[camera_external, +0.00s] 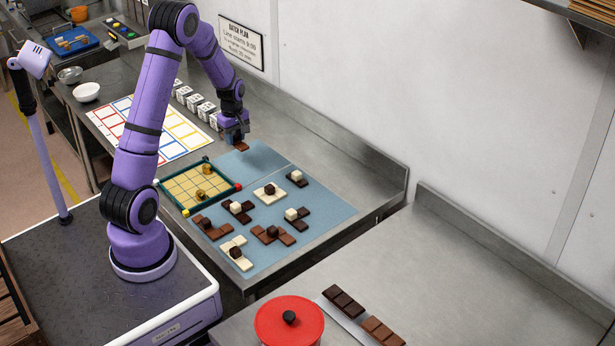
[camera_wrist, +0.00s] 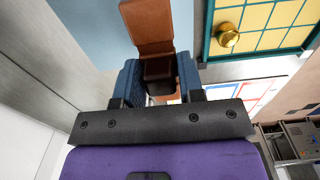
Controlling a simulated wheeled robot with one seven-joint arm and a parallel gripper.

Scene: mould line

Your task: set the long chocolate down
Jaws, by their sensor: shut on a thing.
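My gripper (camera_external: 236,134) is at the far end of the blue mat (camera_external: 255,155), close to its back edge. In the wrist view its two blue fingers (camera_wrist: 159,78) are shut on the dark brown knob (camera_wrist: 159,68) of the long chocolate (camera_wrist: 150,25). The long chocolate is a milk-brown bar of joined squares, extending away past the fingers. Its small brown end (camera_external: 242,147) shows under my gripper in the external view. The fingers hide part of it. I cannot tell whether it touches the mat.
A green-framed tray with a yellow grid (camera_external: 174,190) and gold knobs stands left of the mat. Several knobbed chocolates (camera_external: 272,234) lie on the mat's nearer part. A colour-outlined sheet (camera_external: 180,135) and white numbered blocks (camera_external: 195,103) lie behind. A red lidded pot (camera_external: 275,325) stands in front.

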